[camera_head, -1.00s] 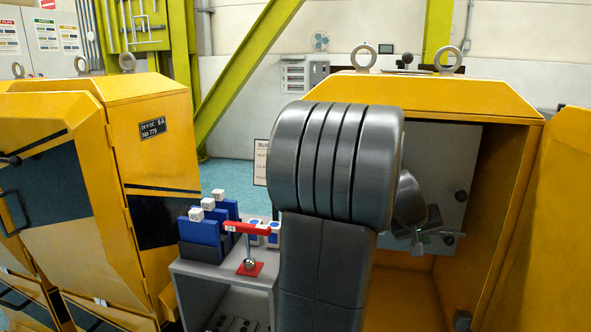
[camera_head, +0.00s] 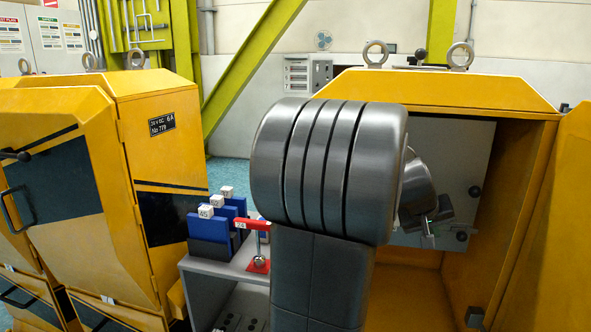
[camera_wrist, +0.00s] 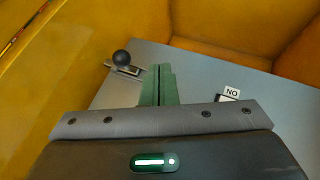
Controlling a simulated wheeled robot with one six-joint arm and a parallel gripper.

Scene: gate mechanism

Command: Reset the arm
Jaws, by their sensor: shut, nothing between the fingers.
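My gripper (camera_wrist: 161,68) is shut, its two green fingers together and empty, in front of a grey panel (camera_wrist: 201,74) inside a yellow cabinet. In the head view my gripper (camera_head: 430,226) shows only in part at the right of my arm, which hides much of the panel (camera_head: 470,150). A lever with a black ball knob (camera_wrist: 121,58) on a metal plate stands left of the fingertips in the wrist view, apart from them. A white "NO" label (camera_wrist: 232,92) lies to the right of the fingers.
The open cabinet (camera_head: 530,100) has side walls close around my gripper. A grey stand (camera_head: 215,275) with blue holders (camera_head: 230,212) and a red-handled tool (camera_head: 252,224) is left of my arm. Another yellow cabinet (camera_head: 150,190) stands further left.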

